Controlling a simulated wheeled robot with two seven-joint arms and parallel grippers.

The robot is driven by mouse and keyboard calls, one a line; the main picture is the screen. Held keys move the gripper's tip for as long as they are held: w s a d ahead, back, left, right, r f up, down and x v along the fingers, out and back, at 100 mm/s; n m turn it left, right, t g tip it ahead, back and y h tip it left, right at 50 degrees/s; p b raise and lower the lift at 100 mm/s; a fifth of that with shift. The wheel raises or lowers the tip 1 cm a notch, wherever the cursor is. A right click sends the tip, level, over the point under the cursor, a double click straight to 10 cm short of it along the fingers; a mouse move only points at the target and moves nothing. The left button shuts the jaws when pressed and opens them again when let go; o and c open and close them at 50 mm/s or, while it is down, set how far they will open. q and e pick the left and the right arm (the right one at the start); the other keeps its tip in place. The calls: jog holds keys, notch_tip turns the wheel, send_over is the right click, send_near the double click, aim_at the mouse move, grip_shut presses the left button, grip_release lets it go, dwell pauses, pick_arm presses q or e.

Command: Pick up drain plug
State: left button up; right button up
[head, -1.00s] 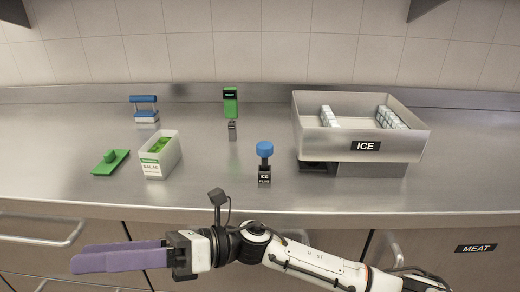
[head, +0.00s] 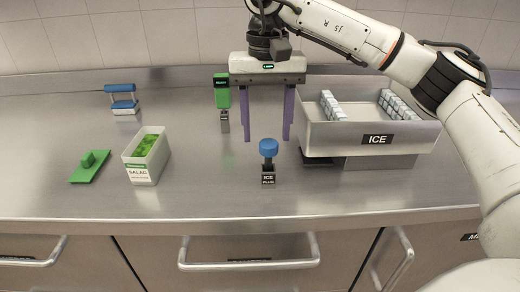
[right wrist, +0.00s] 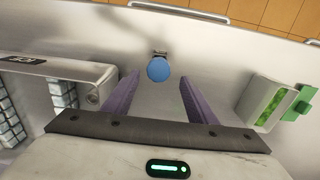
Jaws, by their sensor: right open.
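The drain plug, labelled "ICE PLUG", has a blue round top (head: 268,147) and a dark labelled base, and stands upright on the steel counter left of the ice bin. In the right wrist view its blue top (right wrist: 158,69) shows beyond and between the fingers. My right gripper (head: 267,139) points down with its two purple fingers spread, empty; in the head view the fingers are above and behind the plug. They do not appear to touch it. My left gripper is not in view.
The ICE bin (head: 345,138) with ice cubes stands close right of the plug. A salad container (head: 139,174), a green lid (head: 90,166), a blue-handled item (head: 122,98) and a green-topped item (head: 222,97) stand left and behind. The counter front is clear.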

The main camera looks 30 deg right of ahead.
aim_at(269, 162)
jog(key=f, duration=0.1)
jog(key=s+f, duration=0.1)
jog(key=shift+s+f, duration=0.1)
jog(key=shift+f, duration=0.3)
jog(key=shift+a+f+p, duration=0.1)
jog(key=shift+f+p, duration=0.2)
jog(key=shift+f, duration=2.4)
jog(key=c, duration=1.2)
notch_tip(269, 162, up, 10)
jog(key=shift+r, duration=0.1)
jog(key=shift+c, duration=0.2)
jog(key=o, duration=0.6)
jog(key=shift+c, duration=0.2)
jog(key=c, duration=0.5)
